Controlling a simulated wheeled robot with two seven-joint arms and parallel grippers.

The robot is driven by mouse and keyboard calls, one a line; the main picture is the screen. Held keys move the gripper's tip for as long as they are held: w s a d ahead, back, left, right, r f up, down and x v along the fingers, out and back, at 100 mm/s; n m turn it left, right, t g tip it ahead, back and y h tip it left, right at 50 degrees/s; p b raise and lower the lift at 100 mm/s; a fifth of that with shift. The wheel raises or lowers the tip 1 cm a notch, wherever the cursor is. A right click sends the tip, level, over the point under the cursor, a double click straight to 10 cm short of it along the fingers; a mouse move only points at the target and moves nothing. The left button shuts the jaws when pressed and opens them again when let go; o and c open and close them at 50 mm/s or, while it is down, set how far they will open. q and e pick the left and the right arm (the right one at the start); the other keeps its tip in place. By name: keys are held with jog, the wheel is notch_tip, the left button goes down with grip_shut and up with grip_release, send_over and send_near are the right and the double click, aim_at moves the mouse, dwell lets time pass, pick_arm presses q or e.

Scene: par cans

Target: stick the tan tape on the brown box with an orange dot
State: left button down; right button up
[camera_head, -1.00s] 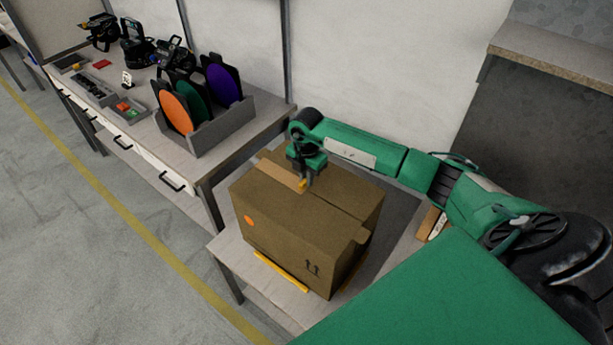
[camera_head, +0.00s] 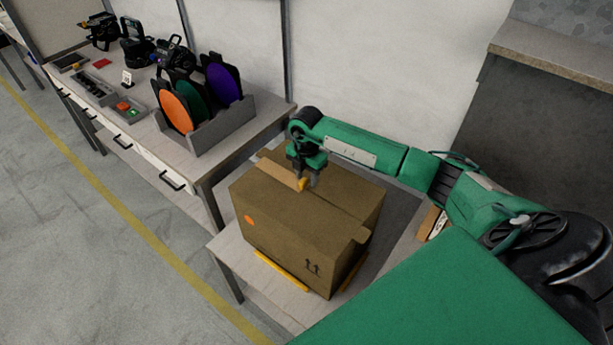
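The brown box (camera_head: 310,235) stands closed on a low table, with an orange dot (camera_head: 249,220) on its left-front side. A strip of tan tape (camera_head: 277,173) lies along the left part of the seam on its top. My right gripper (camera_head: 305,184) points down over the top of the box, at the right end of the tan strip. A small yellow-orange piece shows at its fingertips. The fingers overlap in this view, so I cannot tell whether they are closed on the tape. My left gripper is not in view.
The low table (camera_head: 262,290) has a yellow strip by the box's base. To the left is a workbench (camera_head: 190,170) with a rack (camera_head: 225,125) of orange, green and purple discs, and lamps behind. A wall rises behind the box. The floor at left is clear.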

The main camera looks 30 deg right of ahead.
notch_tip(320, 180, up, 14)
jog(key=b, duration=0.4)
jog(key=shift+f, duration=0.25)
jog(key=shift+f, duration=0.1)
